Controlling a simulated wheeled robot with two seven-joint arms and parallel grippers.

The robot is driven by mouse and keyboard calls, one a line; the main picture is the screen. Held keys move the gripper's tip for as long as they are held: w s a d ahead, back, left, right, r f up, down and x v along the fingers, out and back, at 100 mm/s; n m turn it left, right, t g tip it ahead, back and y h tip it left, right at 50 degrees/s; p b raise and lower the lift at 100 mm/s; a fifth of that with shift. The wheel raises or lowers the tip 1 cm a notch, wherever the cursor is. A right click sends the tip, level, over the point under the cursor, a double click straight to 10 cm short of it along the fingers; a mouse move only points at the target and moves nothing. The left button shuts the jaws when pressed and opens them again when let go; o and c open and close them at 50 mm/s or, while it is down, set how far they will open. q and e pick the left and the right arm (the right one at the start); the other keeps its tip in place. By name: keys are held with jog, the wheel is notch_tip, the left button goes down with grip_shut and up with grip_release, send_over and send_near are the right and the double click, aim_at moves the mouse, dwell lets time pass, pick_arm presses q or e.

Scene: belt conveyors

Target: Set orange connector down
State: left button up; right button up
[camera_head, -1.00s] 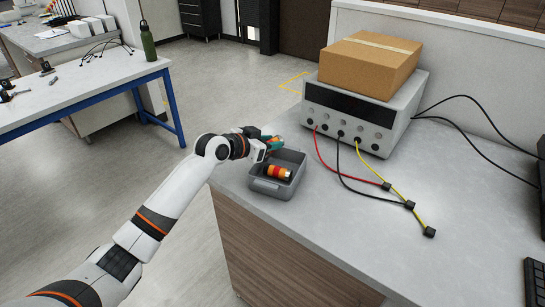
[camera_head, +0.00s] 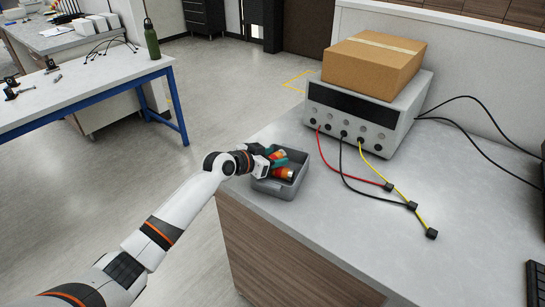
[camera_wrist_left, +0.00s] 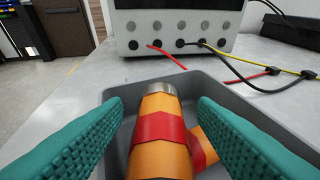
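An orange connector with a red band and a silver end (camera_wrist_left: 160,130) lies between the teal fingers of my left gripper (camera_head: 279,157) in the left wrist view. Gaps show on both sides of it, so the fingers are open around it. It is over or in the grey bin (camera_head: 273,189); whether it rests on something is hard to tell. A second orange connector (camera_head: 284,174) lies in the bin and shows partly behind the first in the left wrist view (camera_wrist_left: 204,148). My right gripper is not in view.
The bin stands near the left edge of the grey worktop (camera_head: 350,225). Behind it is a power supply (camera_head: 355,120) with a cardboard box (camera_head: 372,65) on top. Red, black and yellow cables (camera_head: 405,190) run across the worktop to the right.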

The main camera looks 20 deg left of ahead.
pick_arm(q)
jog(key=shift+r+p, duration=0.3)
jog(key=shift+s+a, duration=0.15)
jog(key=shift+s, duration=0.1)
jog(key=b+v, duration=0.2)
jog(key=v, duration=0.9)
jog(key=shift+s, duration=0.2)
jog(key=shift+r, duration=0.15)
